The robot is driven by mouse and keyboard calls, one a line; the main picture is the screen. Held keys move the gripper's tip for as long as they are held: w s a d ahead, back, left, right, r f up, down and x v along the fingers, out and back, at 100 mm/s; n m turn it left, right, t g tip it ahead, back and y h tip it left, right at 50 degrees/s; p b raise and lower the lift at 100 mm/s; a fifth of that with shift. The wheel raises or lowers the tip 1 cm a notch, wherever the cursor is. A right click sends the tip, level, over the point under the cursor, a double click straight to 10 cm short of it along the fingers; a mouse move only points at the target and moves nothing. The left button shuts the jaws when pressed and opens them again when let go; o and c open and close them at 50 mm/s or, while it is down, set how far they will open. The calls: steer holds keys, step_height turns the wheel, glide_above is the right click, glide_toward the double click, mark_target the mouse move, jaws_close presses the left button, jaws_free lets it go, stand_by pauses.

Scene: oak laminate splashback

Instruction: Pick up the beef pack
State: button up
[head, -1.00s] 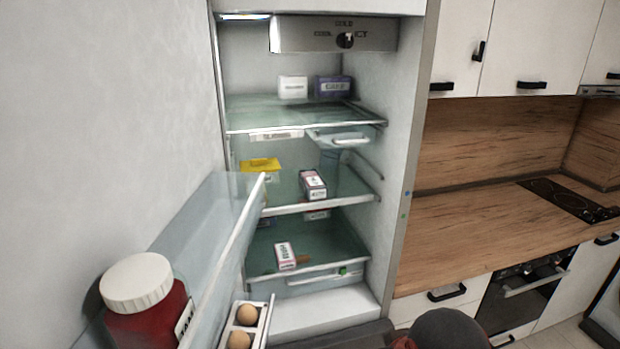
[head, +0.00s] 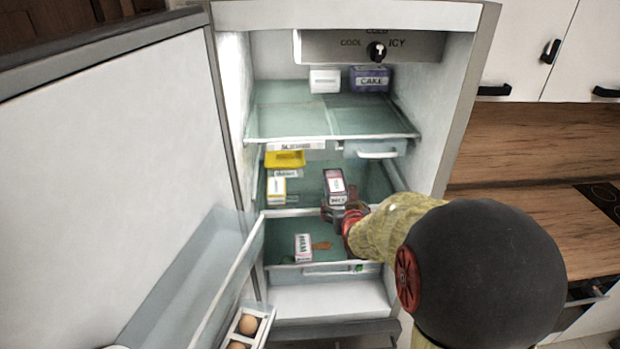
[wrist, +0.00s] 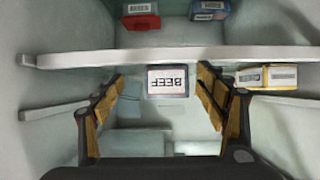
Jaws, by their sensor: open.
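The beef pack (head: 335,184) is a small box with a white label and dark sides on the middle glass shelf of the open fridge. In the wrist view the beef pack (wrist: 167,82) shows its BEEF label upside down. My gripper (head: 343,210) is at the front edge of that shelf, just in front of the pack. In the wrist view my gripper (wrist: 162,84) is open, with one finger on each side of the pack. Gaps show on both sides. I cannot tell whether the fingertips reach past its front face.
A yellow-and-white pack (head: 276,191) and a yellow tub (head: 285,159) are left on the same shelf. A white-and-red pack (head: 304,247) is on the shelf below. A white pack (head: 325,81) and cake box (head: 369,79) are above. The fridge door (head: 120,150) stands open at left.

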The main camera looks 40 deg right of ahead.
steer(key=t, duration=0.2)
glide_toward(335, 179)
steer(key=shift+w+a+f+h, duration=0.2)
steer(key=shift+w+h, duration=0.1)
steer(key=shift+h, duration=0.2)
steer(key=shift+f+p+x, duration=0.2)
steer(key=shift+p+x, duration=0.65)
steer(key=shift+x, duration=2.85)
steer(key=c, duration=1.5)
steer(key=shift+r, duration=0.1)
steer(key=shift+c, duration=0.6)
